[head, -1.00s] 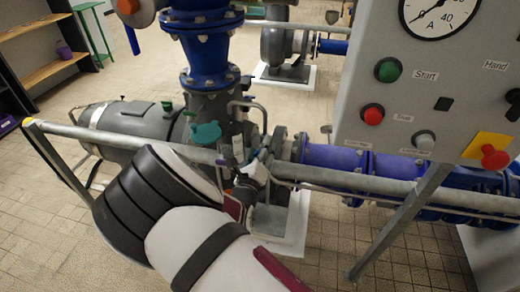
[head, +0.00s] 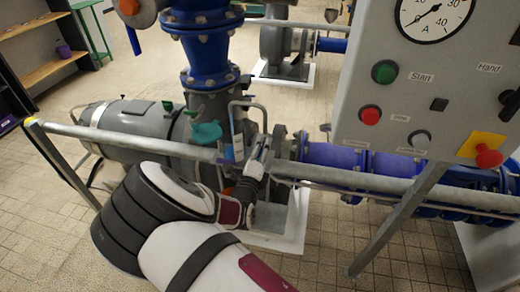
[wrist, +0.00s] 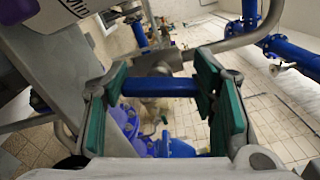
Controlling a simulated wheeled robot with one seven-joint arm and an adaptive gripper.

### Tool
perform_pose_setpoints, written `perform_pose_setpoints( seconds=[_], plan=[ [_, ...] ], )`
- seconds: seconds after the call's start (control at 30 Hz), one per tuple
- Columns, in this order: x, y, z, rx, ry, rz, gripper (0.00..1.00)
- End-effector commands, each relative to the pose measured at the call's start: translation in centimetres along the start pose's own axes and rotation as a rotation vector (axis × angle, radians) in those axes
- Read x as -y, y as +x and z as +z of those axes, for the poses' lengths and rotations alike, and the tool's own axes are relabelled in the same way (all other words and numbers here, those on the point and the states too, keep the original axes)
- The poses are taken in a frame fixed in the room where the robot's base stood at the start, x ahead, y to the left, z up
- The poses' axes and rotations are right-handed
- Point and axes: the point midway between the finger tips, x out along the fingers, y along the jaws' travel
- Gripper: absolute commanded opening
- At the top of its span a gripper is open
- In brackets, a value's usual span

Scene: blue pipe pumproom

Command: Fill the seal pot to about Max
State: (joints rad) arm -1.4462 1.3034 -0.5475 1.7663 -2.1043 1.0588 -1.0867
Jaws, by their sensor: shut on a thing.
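The seal pot appears to be the slim pale upright vessel (head: 237,122) beside the pump in the head view, with a purple-blue part low on it. In the wrist view a white and purple surface marked "Min" (wrist: 75,8) shows at the top left, probably the pot; its liquid level cannot be read. My gripper (head: 258,158) is just right of and below the pot, by the grey rail. In the wrist view its green-padded fingers (wrist: 162,88) are shut on a short blue bar (wrist: 160,87) lying across between the pads.
The grey rail (head: 340,178) crosses in front of the pump. A control box (head: 400,100) with gauge and buttons overhangs at the right. A teal part (head: 205,132) sits left of the pot. Blue pipes (head: 335,157) run right.

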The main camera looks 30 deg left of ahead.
Motion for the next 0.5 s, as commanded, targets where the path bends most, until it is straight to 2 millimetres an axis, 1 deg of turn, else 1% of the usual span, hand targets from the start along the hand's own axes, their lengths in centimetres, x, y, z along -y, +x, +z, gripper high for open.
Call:
perform_pose_setpoints(
  seconds=[0.27,0.3,0.37,0.4,0.5],
  plan=[
    [-0.03,0.00,0.13,0.003,0.001,0.000,0.25],
    [-0.03,0.00,0.13,0.003,0.001,0.000,0.57],
    [-0.03,0.00,0.12,0.002,0.001,0.000,0.71],
    [-0.03,-0.01,0.10,0.002,0.001,0.000,0.73],
    [-0.02,-0.01,0.08,0.002,0.001,0.000,0.73]
  ],
)
